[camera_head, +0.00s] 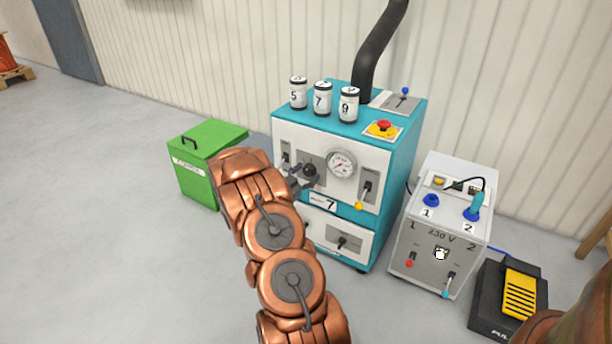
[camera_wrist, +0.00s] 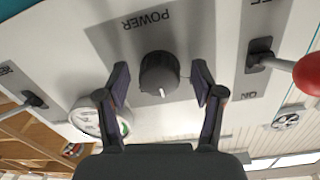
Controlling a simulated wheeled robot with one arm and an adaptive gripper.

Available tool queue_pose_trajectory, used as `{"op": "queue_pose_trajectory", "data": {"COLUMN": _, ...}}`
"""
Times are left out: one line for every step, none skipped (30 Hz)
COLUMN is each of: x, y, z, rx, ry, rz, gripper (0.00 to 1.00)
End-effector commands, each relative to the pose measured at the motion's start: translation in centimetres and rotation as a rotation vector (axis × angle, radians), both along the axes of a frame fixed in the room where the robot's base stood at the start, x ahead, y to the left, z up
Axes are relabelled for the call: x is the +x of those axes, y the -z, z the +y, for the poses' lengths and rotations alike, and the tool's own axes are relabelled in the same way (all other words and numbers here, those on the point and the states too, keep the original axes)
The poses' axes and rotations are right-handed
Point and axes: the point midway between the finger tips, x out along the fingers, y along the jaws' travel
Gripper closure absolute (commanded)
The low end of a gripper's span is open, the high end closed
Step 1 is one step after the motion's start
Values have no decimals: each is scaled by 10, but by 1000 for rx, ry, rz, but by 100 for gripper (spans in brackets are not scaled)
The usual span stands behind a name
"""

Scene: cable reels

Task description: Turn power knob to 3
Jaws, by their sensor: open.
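The power knob (camera_wrist: 159,72) is round and dark, on a grey plate under an upside-down POWER label (camera_wrist: 147,20) in the wrist view. Its white pointer mark faces the bottom of that picture. No scale numbers are readable around it. My gripper (camera_wrist: 161,84) is open, with one finger on each side of the knob and visible gaps on both sides. In the head view the knob (camera_head: 310,170) sits on the white front of a teal machine (camera_head: 400,150), and my gripper (camera_head: 298,184) is right at it, partly hidden by my arm.
A round gauge (camera_head: 341,164) is close to the knob. A red-tipped lever (camera_wrist: 306,75) stands beside my gripper in the wrist view. A yellow-tipped lever (camera_head: 362,192) is right of the gauge. A green box (camera_head: 197,178) and a 230 V unit (camera_head: 430,240) flank the machine.

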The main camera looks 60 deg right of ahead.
Motion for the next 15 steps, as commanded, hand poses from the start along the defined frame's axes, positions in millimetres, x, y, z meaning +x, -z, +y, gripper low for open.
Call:
{"op": "queue_pose_trajectory", "data": {"x": 0, "y": 0, "z": 0, "rx": 0, "ry": 0, "rz": 0, "gripper": 33}}
{"op": "queue_pose_trajectory", "data": {"x": 0, "y": 0, "z": 0, "rx": 0, "ry": 0, "rz": 0, "gripper": 33}}
{"op": "queue_pose_trajectory", "data": {"x": 0, "y": 0, "z": 0, "rx": 0, "ry": 0, "rz": 0, "gripper": 33}}
{"op": "queue_pose_trajectory", "data": {"x": 0, "y": 0, "z": 0, "rx": 0, "ry": 0, "rz": 0, "gripper": 33}}
{"op": "queue_pose_trajectory", "data": {"x": 0, "y": 0, "z": 0, "rx": 0, "ry": 0, "rz": 0, "gripper": 33}}
{"op": "queue_pose_trajectory", "data": {"x": 0, "y": 0, "z": 0, "rx": 0, "ry": 0, "rz": 0, "gripper": 33}}
{"op": "queue_pose_trajectory", "data": {"x": 0, "y": 0, "z": 0, "rx": 0, "ry": 0, "rz": 0, "gripper": 35}}
{"op": "queue_pose_trajectory", "data": {"x": 0, "y": 0, "z": 0, "rx": 0, "ry": 0, "rz": 0, "gripper": 38}}
{"op": "queue_pose_trajectory", "data": {"x": 0, "y": 0, "z": 0, "rx": 0, "ry": 0, "rz": 0, "gripper": 42}}
{"op": "queue_pose_trajectory", "data": {"x": 0, "y": 0, "z": 0, "rx": 0, "ry": 0, "rz": 0, "gripper": 45}}
{"op": "queue_pose_trajectory", "data": {"x": 0, "y": 0, "z": 0, "rx": 0, "ry": 0, "rz": 0, "gripper": 48}}
{"op": "queue_pose_trajectory", "data": {"x": 0, "y": 0, "z": 0, "rx": 0, "ry": 0, "rz": 0, "gripper": 52}}
{"op": "queue_pose_trajectory", "data": {"x": 0, "y": 0, "z": 0, "rx": 0, "ry": 0, "rz": 0, "gripper": 56}}
{"op": "queue_pose_trajectory", "data": {"x": 0, "y": 0, "z": 0, "rx": 0, "ry": 0, "rz": 0, "gripper": 59}}
{"op": "queue_pose_trajectory", "data": {"x": 0, "y": 0, "z": 0, "rx": 0, "ry": 0, "rz": 0, "gripper": 63}}
